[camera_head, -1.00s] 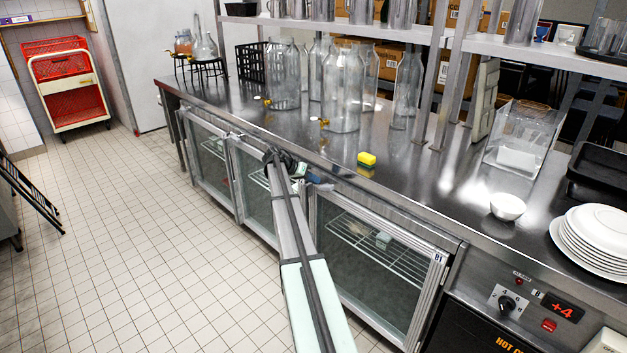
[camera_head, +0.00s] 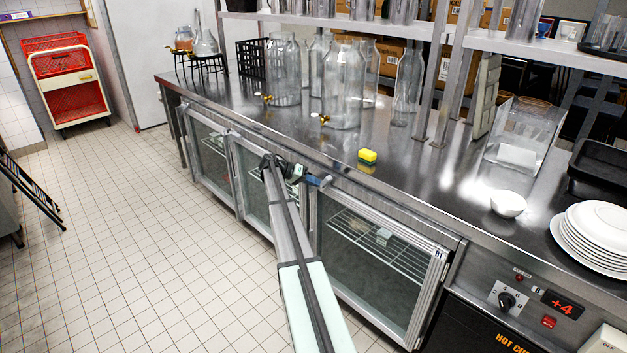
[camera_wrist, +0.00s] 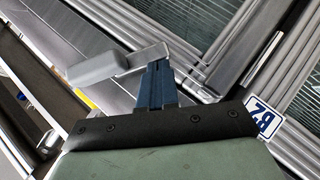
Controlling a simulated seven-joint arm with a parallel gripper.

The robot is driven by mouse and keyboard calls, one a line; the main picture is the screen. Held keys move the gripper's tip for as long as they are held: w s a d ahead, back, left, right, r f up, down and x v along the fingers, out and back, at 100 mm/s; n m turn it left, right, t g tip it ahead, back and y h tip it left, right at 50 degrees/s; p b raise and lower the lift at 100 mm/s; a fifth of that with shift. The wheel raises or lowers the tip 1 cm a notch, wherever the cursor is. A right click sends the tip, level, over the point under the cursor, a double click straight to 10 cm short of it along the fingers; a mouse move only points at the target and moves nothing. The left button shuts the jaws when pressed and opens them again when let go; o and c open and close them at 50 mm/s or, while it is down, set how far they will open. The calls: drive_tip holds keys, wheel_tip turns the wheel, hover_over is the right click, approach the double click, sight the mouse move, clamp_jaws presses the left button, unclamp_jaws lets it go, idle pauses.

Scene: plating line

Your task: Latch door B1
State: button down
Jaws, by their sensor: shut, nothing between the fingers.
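Door B1 (camera_head: 376,268) is a metal-framed glass door under the steel counter, with a B1 tag (camera_head: 437,254) at its upper right corner. My gripper (camera_head: 323,183) is beside its upper left corner, below the counter edge. In the wrist view the blue fingers of my gripper (camera_wrist: 157,84) are together and empty. A grey latch lever (camera_wrist: 105,66) shows right by the fingertips; whether they touch cannot be told. Whether the door sits fully flush is unclear, as my arm and gripper cover part of its left edge.
A B2 tag (camera_wrist: 264,115) shows close to my gripper, on the neighbouring door. Glass jars (camera_head: 343,90) stand behind, and a bowl (camera_head: 508,203) and plates (camera_head: 592,240) at right.

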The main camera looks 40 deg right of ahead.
drive_tip(key=shift+s+f, duration=0.35)
drive_tip(key=shift+f, duration=0.3)
drive_tip(key=shift+s+f, duration=0.3)
drive_tip(key=shift+f, duration=0.3)
drive_tip(key=shift+s+f, duration=0.1)
drive_tip(key=shift+f, duration=0.05)
drive_tip(key=v, duration=1.3)
drive_tip(key=shift+w+a, duration=0.25)
drive_tip(key=shift+w, duration=0.05)
